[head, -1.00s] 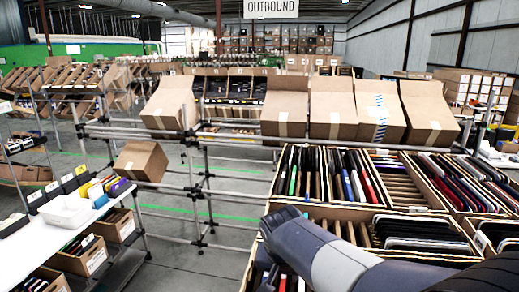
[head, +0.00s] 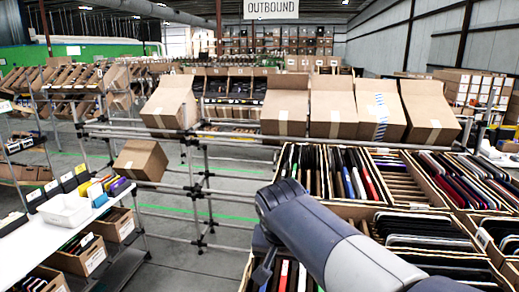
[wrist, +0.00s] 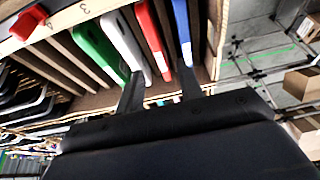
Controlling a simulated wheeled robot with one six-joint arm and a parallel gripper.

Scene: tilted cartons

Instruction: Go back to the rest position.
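My arm reaches over the cartons at the lower right of the head view, with my gripper (head: 262,268) low at its left end, mostly hidden by the arm. In the wrist view my gripper (wrist: 162,80) shows two dark fingers spread apart. I see nothing held between them. Beyond the fingers, a carton holds upright thin items: a green one (wrist: 90,48), a white one (wrist: 122,40), a red one (wrist: 154,40) and a blue one (wrist: 182,30). Whether the fingers touch any of them I cannot tell.
Open cartons of slim devices (head: 455,180) fill the right. Tilted cartons (head: 338,108) line a metal pipe rack (head: 200,185) ahead. A white table (head: 50,240) with a white bin (head: 65,210) stands at left. The grey floor (head: 185,262) between is clear.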

